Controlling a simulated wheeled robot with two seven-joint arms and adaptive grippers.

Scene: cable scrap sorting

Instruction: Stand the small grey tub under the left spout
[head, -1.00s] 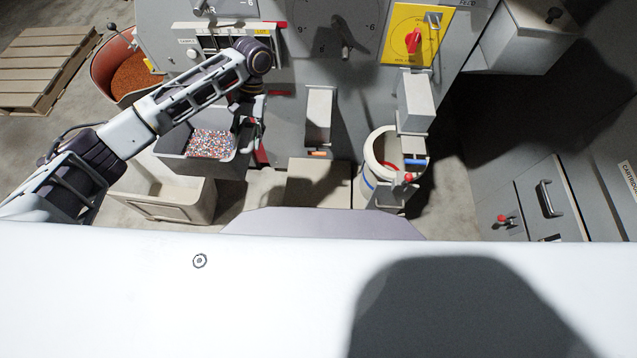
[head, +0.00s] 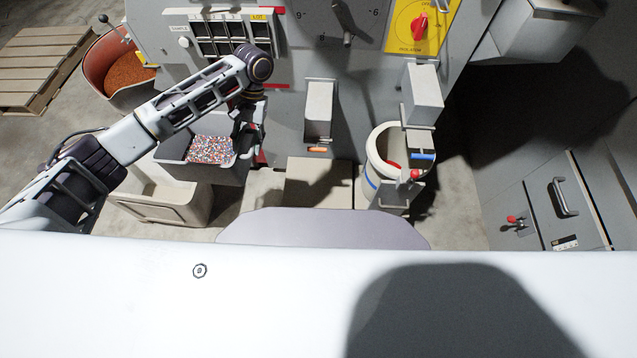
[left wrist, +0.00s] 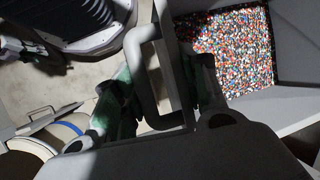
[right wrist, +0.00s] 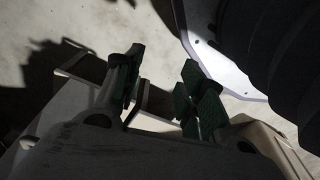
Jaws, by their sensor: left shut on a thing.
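The small grey tub (head: 200,173) is dark grey and holds many-coloured granules. It is left of the left spout (head: 319,110) in the head view. My left gripper (head: 247,128) is at its right side. In the left wrist view the left gripper (left wrist: 160,85) is shut on the tub's grey handle (left wrist: 140,65), with the tub wall (left wrist: 275,108) to the right. Whether the tub is clear of what lies below is hard to tell. My right gripper (right wrist: 160,85) is open and empty in the right wrist view.
A pale plinth (head: 320,188) with a bare top stands below the left spout. A white bucket (head: 377,178) stands below the right spout (head: 424,95). A beige crate (head: 160,208) is under and in front of the tub. A red bin (head: 97,75) is at the back left.

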